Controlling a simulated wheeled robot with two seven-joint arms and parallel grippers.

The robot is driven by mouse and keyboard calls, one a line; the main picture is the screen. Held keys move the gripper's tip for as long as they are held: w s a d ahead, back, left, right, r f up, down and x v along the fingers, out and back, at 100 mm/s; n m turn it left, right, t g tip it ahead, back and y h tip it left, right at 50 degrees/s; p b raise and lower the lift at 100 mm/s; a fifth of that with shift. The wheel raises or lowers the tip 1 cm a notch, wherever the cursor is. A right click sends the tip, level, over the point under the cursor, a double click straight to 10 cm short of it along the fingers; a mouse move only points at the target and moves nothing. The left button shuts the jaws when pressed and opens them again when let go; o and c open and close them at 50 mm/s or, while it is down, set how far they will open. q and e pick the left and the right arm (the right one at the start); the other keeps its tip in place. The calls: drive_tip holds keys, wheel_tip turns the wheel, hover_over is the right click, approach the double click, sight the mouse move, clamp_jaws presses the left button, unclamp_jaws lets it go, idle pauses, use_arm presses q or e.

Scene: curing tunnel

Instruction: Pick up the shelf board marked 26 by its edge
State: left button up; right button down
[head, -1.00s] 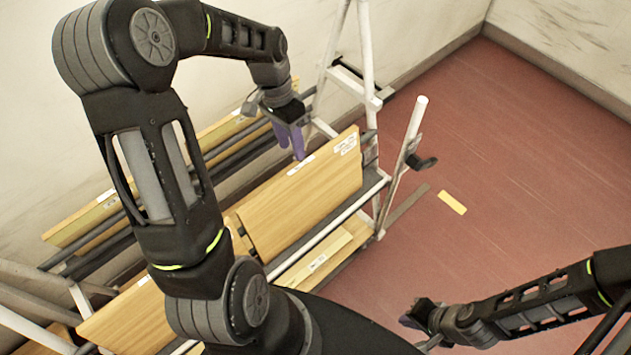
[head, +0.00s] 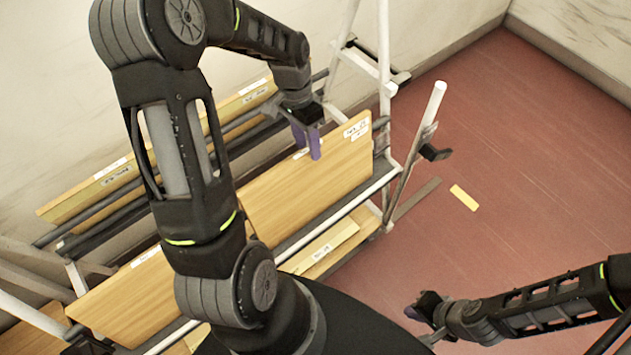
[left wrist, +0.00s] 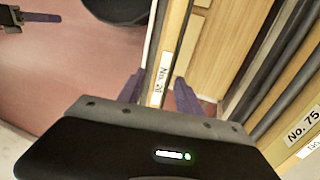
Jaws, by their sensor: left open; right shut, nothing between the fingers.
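A light wooden shelf board (head: 285,196) leans on the white rack, its label partly hidden by my gripper in the head view. In the left wrist view its top edge (left wrist: 180,40) carries a label (left wrist: 160,88) that starts "No. 2"; the last digit is unclear. My left gripper (head: 307,145) is open, with purple fingers at this board's upper edge. In the left wrist view one finger of the left gripper (left wrist: 157,92) shows on each side of the edge. My right gripper (head: 425,308) is shut and empty, low on the right, away from the boards.
The white rack (head: 340,216) has dark bars and a post (head: 425,120) at its right end. Other boards stand behind (head: 190,150) and to the front left (head: 140,300). A board edge labelled No. 75 (left wrist: 302,127) shows beside.

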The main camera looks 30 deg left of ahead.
use_arm(q)
drive_tip(key=p, duration=0.1)
hover_over(315, 183)
drive_tip(key=w+a, duration=0.1)
drive_tip(key=a, duration=0.1)
drive_tip(key=shift+w+a+f, duration=0.15)
drive_tip(key=shift+f, duration=2.45)
clamp_jaws()
drive_tip(key=shift+r, duration=0.1)
